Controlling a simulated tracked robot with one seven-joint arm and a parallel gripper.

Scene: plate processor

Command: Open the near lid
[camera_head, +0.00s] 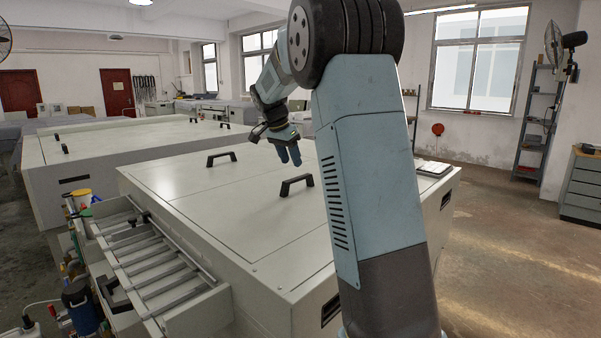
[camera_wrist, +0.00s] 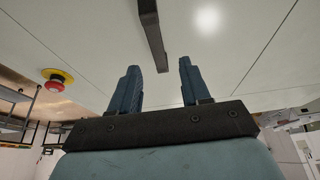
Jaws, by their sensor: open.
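The near machine has a pale flat top with thin seams, and its near lid (camera_head: 235,215) is flat and closed. A black bar handle (camera_head: 297,185) stands on the top, and a second black handle (camera_head: 221,158) stands further left and back. My gripper (camera_head: 290,158) is above the top, between the two handles in the picture, fingers pointing down. In the wrist view my gripper (camera_wrist: 159,68) is open with two blue fingers apart. A dark handle (camera_wrist: 152,35) runs from the top edge to the gap between the fingertips; I cannot tell which handle it is.
A red emergency button (camera_wrist: 57,80) on a yellow base shows in the wrist view. A second machine (camera_head: 110,150) stands behind at the left. An open rack with rails (camera_head: 150,262) sticks out at the front left. Floor is free at the right.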

